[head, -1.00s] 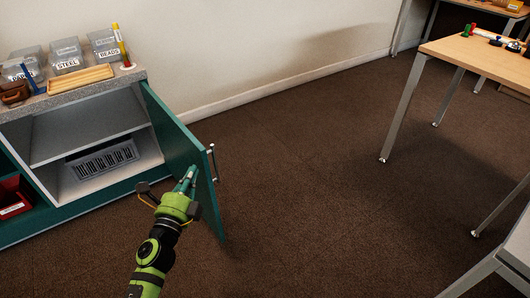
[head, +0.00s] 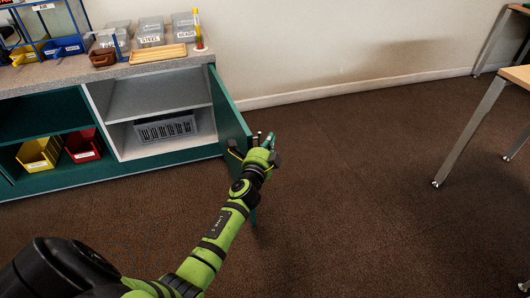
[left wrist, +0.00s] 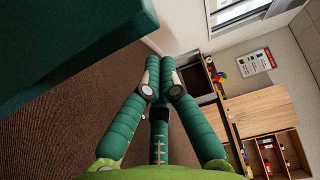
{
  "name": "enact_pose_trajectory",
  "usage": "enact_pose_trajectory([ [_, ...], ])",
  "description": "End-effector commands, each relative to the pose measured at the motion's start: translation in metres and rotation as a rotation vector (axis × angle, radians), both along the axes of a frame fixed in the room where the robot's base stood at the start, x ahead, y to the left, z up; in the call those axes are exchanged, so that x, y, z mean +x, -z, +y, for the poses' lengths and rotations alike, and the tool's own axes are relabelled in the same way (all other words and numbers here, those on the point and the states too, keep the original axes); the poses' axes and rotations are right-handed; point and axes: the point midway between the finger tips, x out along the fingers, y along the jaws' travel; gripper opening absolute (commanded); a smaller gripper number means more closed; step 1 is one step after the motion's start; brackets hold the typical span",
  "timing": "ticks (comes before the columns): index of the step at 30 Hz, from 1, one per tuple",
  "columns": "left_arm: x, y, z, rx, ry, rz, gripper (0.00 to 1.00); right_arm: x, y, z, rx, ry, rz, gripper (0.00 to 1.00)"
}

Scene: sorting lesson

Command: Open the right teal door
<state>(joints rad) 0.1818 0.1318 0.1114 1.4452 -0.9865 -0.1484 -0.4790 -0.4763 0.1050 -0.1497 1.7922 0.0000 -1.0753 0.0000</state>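The right teal door (head: 229,115) stands wide open, swung out from the right end of the low teal cabinet (head: 100,178). In the head view my left gripper (head: 262,139) is at the door's free edge and covers part of it; contact cannot be made out. The door handle is not clearly seen there. In the left wrist view the two green fingers (left wrist: 160,62) meet at the tips with nothing seen between them. A teal panel (left wrist: 60,45), apparently the door, fills the upper left, apart from the fingertips. My right gripper is in neither view.
The opened compartment holds a grey basket (head: 166,127) on its lower level. Yellow (head: 40,152) and red (head: 83,146) bins sit left of it. Labelled clear boxes (head: 150,33) and a wooden tray (head: 158,53) stand on top. A table (head: 517,74) is at right; the carpet between is clear.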

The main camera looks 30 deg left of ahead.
Motion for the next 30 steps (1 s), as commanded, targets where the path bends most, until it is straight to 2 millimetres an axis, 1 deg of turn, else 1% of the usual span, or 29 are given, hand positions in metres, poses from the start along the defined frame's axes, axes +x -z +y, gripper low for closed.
enact_pose_trajectory([
  [1,-0.01,0.001,0.006,0.003,-0.002,0.006,0.0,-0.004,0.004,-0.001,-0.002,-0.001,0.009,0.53],
  [3,-0.017,0.0,0.011,0.003,-0.001,0.005,0.0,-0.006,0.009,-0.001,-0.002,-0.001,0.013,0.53],
  [9,-0.031,0.001,0.021,0.002,-0.001,0.005,0.0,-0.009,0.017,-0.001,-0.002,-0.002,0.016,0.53],
  [23,-0.036,0.001,0.025,0.002,0.003,0.004,0.0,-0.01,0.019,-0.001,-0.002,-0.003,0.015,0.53],
  [24,-0.04,0.002,0.029,0.003,0.008,0.005,0.0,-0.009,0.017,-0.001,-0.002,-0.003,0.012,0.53],
  [26,-0.048,0.002,0.036,0.005,0.021,0.006,0.0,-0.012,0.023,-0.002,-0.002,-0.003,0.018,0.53],
  [30,-0.078,0.002,0.06,0.008,0.082,0.01,0.0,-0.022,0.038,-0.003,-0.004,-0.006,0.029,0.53],
])
